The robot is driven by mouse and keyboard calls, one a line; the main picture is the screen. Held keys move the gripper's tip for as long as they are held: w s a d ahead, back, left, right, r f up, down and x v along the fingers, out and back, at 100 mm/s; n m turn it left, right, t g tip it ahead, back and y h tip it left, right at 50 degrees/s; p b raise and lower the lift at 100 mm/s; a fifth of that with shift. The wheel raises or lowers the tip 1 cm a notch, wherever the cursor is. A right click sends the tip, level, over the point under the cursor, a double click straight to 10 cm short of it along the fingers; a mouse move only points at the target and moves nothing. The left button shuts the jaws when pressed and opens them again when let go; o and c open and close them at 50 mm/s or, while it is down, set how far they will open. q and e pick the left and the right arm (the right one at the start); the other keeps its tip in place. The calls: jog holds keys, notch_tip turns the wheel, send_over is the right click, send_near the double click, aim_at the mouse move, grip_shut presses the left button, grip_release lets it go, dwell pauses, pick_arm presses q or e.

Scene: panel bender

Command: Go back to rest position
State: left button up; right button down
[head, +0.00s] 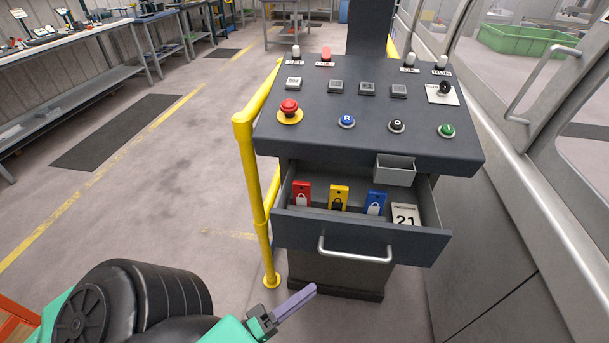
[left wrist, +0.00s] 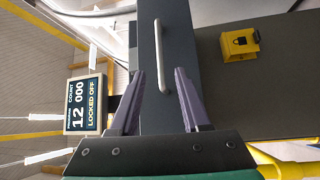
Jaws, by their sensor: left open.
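My left gripper (head: 295,303) is in the lower middle of the head view, low in front of the console (head: 365,118) and apart from it. In the left wrist view its two purple fingers (left wrist: 160,72) are spread with nothing held between them. The console's drawer (head: 350,232) is pulled open. Its handle (head: 354,256) is beyond the fingers and also shows in the left wrist view (left wrist: 161,55). My right gripper is in neither view.
Red (head: 301,192), yellow (head: 339,197) and blue (head: 375,202) padlock tags and a "21" card (head: 405,214) lie in the drawer. A yellow rail (head: 247,160) stands left of the console. A display (left wrist: 84,105) reads "LOCKED OFF". Open floor lies left.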

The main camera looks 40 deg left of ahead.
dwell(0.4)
pick_arm(q)
jog(key=s+a+f+m+g+y, duration=0.15)
jog(key=f+m+g, duration=0.25)
jog(key=f, duration=0.9)
jog(key=s+a+f+m+g, duration=0.15)
jog(key=f+m+g, duration=0.25)
jog(key=f, duration=0.8)
jog(key=s+a+f+m+g+y, duration=0.3)
jog(key=s+f+m+g, duration=0.5)
jog(key=s+f, duration=0.5)
notch_tip(320, 180, down, 4)
jog(key=shift+r+g, duration=0.2)
jog(key=shift+g, duration=0.8)
